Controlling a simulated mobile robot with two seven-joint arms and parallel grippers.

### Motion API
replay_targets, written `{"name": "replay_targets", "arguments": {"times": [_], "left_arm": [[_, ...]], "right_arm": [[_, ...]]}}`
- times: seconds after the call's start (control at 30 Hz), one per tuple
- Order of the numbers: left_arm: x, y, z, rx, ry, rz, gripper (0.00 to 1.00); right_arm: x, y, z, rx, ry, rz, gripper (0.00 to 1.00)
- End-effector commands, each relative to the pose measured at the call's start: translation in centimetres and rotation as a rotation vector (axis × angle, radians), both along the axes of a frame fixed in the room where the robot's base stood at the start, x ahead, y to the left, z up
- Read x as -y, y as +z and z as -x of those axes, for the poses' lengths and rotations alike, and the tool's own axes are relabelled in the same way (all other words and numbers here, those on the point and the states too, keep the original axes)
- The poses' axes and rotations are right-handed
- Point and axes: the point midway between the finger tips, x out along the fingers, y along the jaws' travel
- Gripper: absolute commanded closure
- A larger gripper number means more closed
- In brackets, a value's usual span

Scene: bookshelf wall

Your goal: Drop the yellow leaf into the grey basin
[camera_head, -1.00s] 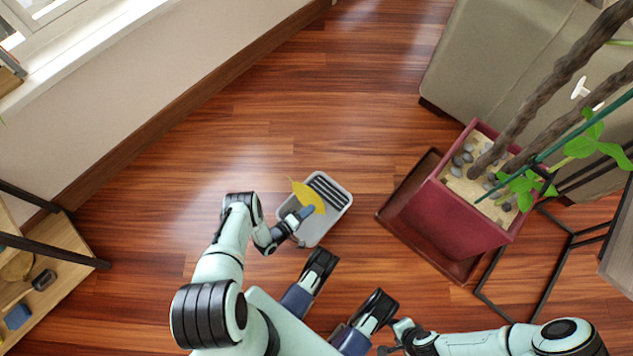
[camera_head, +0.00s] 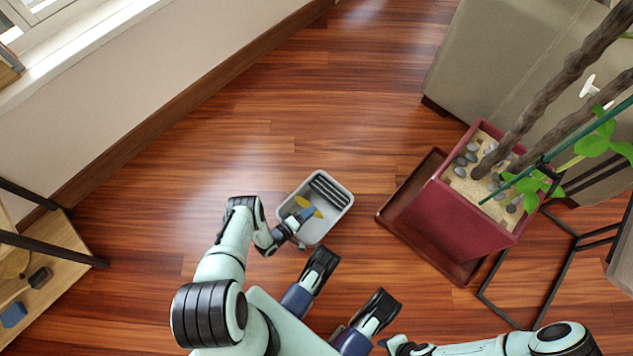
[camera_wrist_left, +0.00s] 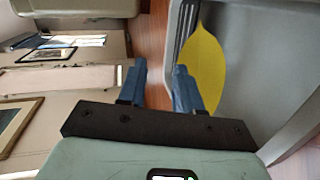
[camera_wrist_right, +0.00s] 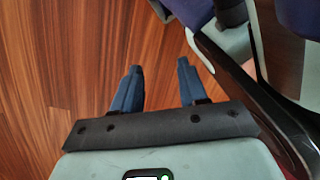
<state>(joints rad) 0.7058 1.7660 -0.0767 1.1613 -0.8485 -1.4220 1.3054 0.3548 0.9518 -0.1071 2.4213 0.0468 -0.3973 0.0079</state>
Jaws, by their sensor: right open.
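The grey basin (camera_head: 327,224) stands on the wooden floor in front of me. The yellow leaf (camera_head: 309,206) shows within the basin's outline; whether it rests on the bottom or is still in the air I cannot tell. My left gripper (camera_head: 304,215) is over the basin with its blue fingers apart. In the left wrist view the leaf (camera_wrist_left: 207,72) is beyond and beside the right finger, not between the fingers, and the basin (camera_wrist_left: 255,55) is behind it. My right gripper (camera_wrist_right: 158,78) is open and empty above the floor.
Dark slots (camera_head: 329,189) show at the basin's far end. A red planter (camera_head: 465,215) with a plant stands on a tray (camera_head: 405,205) to the right. A wooden shelf (camera_head: 60,255) is at the left. The floor beyond the basin is clear.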

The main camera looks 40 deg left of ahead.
Motion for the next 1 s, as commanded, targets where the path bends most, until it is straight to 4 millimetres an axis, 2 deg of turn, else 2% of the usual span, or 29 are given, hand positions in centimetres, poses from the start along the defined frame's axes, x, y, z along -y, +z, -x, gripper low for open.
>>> {"name": "replay_targets", "arguments": {"times": [0.23,0.37,0.47,0.8,1.0], "left_arm": [[0.0,0.0,0.1,0.0,0.0,0.0,0.67],[-0.2,0.2,1.0,-0.003,0.001,0.0,0.67],[-0.5,0.7,2.6,-0.004,0.003,0.0,0.67],[-1.7,2.7,9.8,-0.003,0.002,0.0,0.67],[-2.0,3.2,12.2,-0.001,0.001,0.001,0.67]], "right_arm": [[0.0,0.0,0.0,0.002,0.001,-0.001,0.57],[-0.1,0.3,-0.6,0.02,0.003,0.001,0.57],[-0.2,0.8,-1.6,0.053,0.006,0.004,0.57],[-0.7,3.2,-5.7,0.188,0.02,0.012,0.57],[-0.8,4.0,-6.8,0.227,0.022,0.015,0.57]]}}
